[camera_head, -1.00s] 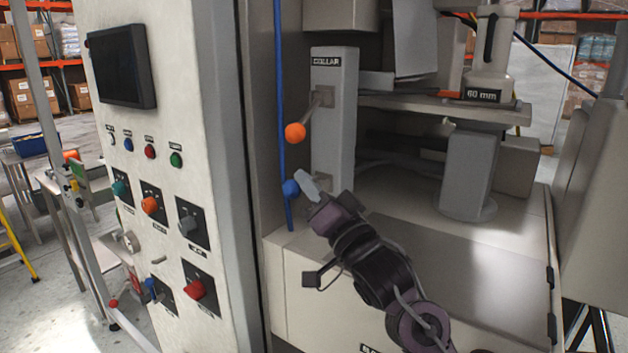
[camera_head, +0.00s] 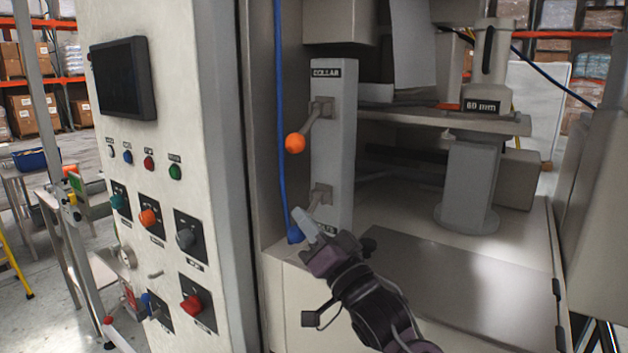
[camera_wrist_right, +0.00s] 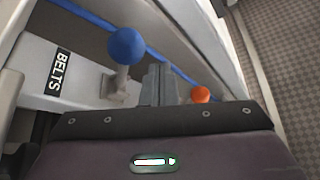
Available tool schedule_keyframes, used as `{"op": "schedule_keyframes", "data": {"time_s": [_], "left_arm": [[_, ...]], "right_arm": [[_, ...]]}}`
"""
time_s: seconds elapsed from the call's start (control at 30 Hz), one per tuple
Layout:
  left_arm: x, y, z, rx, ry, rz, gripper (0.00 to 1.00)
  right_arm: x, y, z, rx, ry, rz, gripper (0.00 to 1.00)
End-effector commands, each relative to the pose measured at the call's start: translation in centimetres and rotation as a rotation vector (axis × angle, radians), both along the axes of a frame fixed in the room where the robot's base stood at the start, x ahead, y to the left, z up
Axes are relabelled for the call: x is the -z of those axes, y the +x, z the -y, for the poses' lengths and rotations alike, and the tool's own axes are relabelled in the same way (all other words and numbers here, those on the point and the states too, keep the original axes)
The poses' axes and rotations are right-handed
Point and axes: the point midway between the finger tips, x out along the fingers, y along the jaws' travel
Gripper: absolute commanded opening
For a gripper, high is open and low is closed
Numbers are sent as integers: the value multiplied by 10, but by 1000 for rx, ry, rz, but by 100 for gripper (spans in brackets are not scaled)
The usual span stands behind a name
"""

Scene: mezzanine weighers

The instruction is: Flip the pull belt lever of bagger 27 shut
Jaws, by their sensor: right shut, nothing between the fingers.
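The pull belt lever has a blue ball knob (camera_wrist_right: 127,45) and stands beside the BELTS label (camera_wrist_right: 60,70) in the right wrist view. In the head view its pivot (camera_head: 320,195) sits low on the grey post (camera_head: 335,150), and its arm points down and left. My left gripper is out of view.
An orange-knobbed lever (camera_head: 295,143) under the COLLAR label stands above, on the same post. A blue hose (camera_head: 281,110) runs down just left of it. The control panel (camera_head: 140,180) with its knobs and screen stands at left. A flat deck (camera_head: 450,270) lies at right.

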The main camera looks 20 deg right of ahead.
Motion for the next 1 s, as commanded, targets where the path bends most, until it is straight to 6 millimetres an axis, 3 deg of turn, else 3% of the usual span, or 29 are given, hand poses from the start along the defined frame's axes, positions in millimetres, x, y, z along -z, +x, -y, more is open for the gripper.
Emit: {"op": "schedule_keyframes", "data": {"time_s": [0.53, 1.0], "left_arm": [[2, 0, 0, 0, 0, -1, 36], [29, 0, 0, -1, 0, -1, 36]], "right_arm": [[3, -3, 1, 0, 0, 0, 0], [33, -61, 23, 1, -1, 0, 0]]}}
